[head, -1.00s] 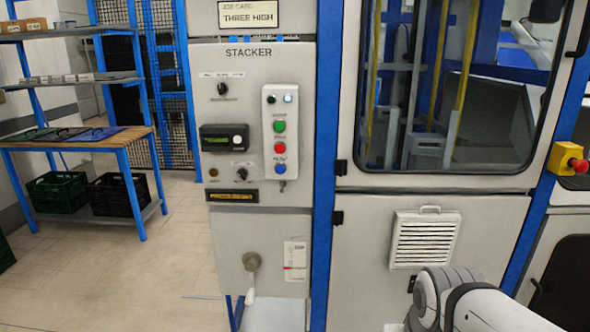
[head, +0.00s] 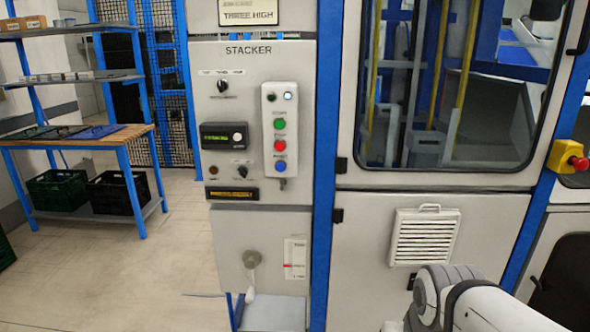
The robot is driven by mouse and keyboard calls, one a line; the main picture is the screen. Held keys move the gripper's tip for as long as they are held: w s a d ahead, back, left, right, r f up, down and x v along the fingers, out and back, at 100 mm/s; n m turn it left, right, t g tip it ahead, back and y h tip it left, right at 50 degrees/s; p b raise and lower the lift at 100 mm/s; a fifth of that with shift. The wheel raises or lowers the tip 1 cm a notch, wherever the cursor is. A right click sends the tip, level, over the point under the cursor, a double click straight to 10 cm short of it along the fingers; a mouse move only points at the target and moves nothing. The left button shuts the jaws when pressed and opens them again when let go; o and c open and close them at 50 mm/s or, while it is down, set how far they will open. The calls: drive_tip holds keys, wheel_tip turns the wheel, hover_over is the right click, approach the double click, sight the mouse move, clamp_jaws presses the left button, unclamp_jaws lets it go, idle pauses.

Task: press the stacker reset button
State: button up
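The stacker control panel (head: 225,135) is a grey cabinet front left of the blue post in the head view. A raised light-grey button box (head: 295,104) is on its right side. It carries a green button (head: 279,124), a red button (head: 279,146) and a blue button (head: 280,167), top to bottom. The small labels above them are blurred; the blue one's appears to read "Reset". Two small lamps sit at the top of the box. My arm shows at the bottom right, apart from the panel. My gripper is outside the view.
A glazed machine door (head: 450,178) with a white vent (head: 425,237) is right of the panel. A red emergency stop on a yellow box (head: 568,159) is at the far right. A lever handle (head: 251,270) hangs low on the cabinet. Shelving with dark crates (head: 57,190) stands left; floor between is clear.

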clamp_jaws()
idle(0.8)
